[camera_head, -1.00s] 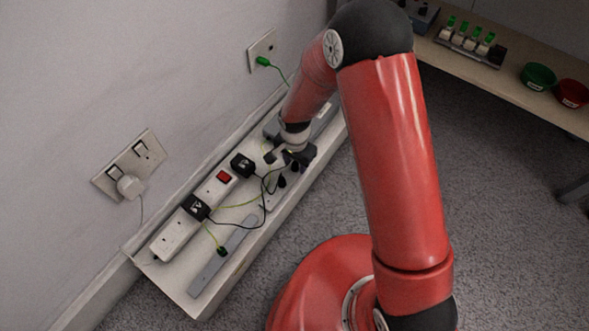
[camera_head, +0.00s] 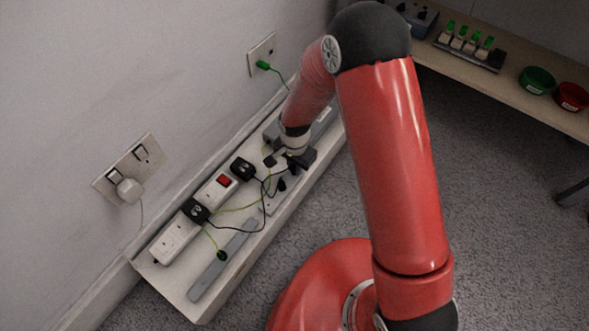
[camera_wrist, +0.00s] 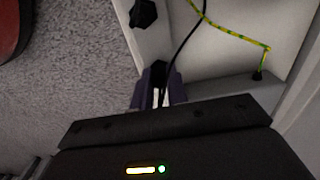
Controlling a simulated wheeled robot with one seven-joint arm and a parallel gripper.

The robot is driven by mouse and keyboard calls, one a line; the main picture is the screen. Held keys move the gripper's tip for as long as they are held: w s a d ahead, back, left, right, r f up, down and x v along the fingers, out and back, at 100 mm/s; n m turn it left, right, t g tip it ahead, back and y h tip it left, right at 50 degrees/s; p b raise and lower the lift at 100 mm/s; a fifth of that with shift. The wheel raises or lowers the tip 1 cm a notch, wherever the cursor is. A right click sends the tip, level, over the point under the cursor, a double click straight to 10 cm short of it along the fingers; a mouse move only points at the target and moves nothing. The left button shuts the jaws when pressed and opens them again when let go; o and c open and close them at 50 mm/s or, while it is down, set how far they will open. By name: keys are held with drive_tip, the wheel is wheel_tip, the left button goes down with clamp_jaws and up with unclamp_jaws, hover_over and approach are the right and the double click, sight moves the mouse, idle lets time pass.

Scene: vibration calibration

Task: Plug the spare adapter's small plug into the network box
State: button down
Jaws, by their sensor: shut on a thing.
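My gripper (camera_head: 298,163) is low over the right part of the shelf in the head view, partly hidden by my wrist. In the wrist view its purple-edged fingers (camera_wrist: 158,92) are shut on a small black plug (camera_wrist: 158,70) with a thin black cable. A grey box (camera_head: 272,130), apparently the network box, lies beside my wrist at the wall side; my arm covers part of it. Its grey edge (camera_wrist: 235,84) seems to show in the wrist view. Whether the plug touches it is hidden. Black adapters sit at a white power strip (camera_head: 172,240); I cannot tell which is the spare.
Another white strip (camera_head: 273,202) with black plugs lies near the gripper. A grey bar (camera_head: 212,275) lies at the shelf's front. A green-yellow cable (camera_wrist: 235,38) and black cables cross the shelf.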

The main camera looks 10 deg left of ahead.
drive_tip(key=shift+r, duration=0.8)
idle(0.9)
drive_tip(key=shift+r+p, duration=1.25)
drive_tip(key=shift+r, duration=0.5)
drive_tip(key=shift+r+p, duration=0.45)
drive_tip(key=shift+r, duration=0.15)
wheel_tip(320, 180, up, 7)
drive_tip(key=p, duration=0.5)
drive_tip(key=w+a+f+b, duration=0.1)
drive_tip(key=w+a+b, duration=0.1)
drive_tip(key=w, duration=2.6)
drive_tip(key=shift+a+f+b, duration=0.1)
drive_tip(key=shift+f+b, duration=2.15)
drive_tip(key=shift+f, duration=1.6)
drive_tip(key=shift+f, duration=0.1)
drive_tip(key=shift+f+b, duration=0.3)
drive_tip(key=shift+b, duration=0.1)
